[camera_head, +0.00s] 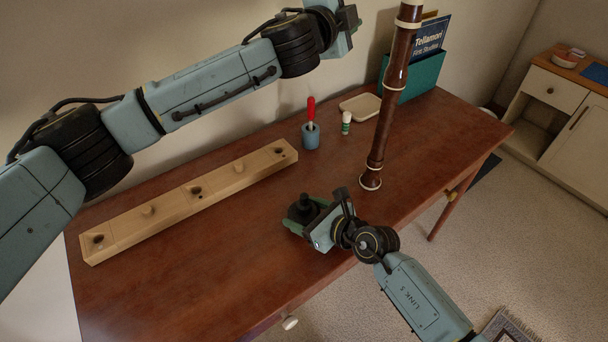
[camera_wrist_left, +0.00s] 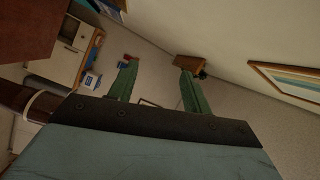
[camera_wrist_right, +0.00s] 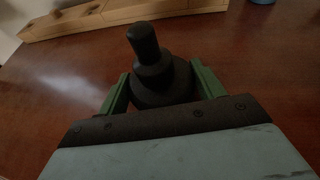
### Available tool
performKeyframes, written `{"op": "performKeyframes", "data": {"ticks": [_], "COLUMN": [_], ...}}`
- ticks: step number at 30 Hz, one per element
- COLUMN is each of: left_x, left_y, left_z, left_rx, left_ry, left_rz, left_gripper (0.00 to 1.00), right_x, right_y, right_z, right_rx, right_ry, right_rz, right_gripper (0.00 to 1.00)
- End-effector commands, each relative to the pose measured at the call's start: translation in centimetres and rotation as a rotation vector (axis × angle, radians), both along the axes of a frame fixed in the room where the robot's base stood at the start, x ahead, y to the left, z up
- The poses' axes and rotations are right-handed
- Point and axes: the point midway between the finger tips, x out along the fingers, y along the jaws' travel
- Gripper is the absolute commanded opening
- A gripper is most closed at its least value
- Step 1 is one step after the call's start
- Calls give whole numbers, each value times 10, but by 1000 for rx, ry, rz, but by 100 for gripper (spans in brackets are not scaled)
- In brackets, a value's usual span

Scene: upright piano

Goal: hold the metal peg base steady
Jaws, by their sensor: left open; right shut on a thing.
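The dark metal peg base (camera_head: 302,208), a wide round foot with a narrower post, stands upright on the table. My right gripper (camera_head: 312,217) is shut on it, low around its foot. In the right wrist view the peg base (camera_wrist_right: 150,58) sits between the two green fingers. In the left wrist view my left gripper (camera_wrist_left: 158,68) is open and empty, high above the table.
A tall dark-brown woodwind (camera_head: 384,110) with cream rings stands upright right of the peg base. A wooden block with holes and pegs (camera_head: 168,213) lies left. A blue cup with a red-handled tool (camera_head: 310,137), small tray (camera_head: 361,107) and teal file box (camera_head: 418,80) are behind.

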Motion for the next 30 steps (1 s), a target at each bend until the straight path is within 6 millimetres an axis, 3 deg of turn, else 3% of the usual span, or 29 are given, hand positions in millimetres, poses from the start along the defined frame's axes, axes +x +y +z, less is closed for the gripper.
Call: {"op": "performKeyframes", "data": {"ticks": [4,8,12,15,19,24,30], "left_x": [5,-11,-47,-80,-122,-161,-174], "left_y": [22,38,51,60,69,77,80], "left_z": [-67,-128,-185,-218,-244,-258,-261], "left_rx": [-290,-507,-686,-771,-824,-833,-830], "left_ry": [450,810,1144,1334,1504,1606,1631], "left_rz": [191,407,688,911,1185,1436,1528], "left_gripper": [49,49,49,49,49,49,49], "right_x": [0,0,0,0,0,0,0], "right_y": [0,0,0,0,0,0,0], "right_z": [-1,-1,-1,-1,-1,-1,-1], "right_rx": [-1,-1,-1,-1,-1,-1,-1], "right_ry": [1,1,1,1,1,1,1], "right_rz": [0,0,0,0,0,0,0], "right_gripper": [3,3,3,3,3,3,3]}}
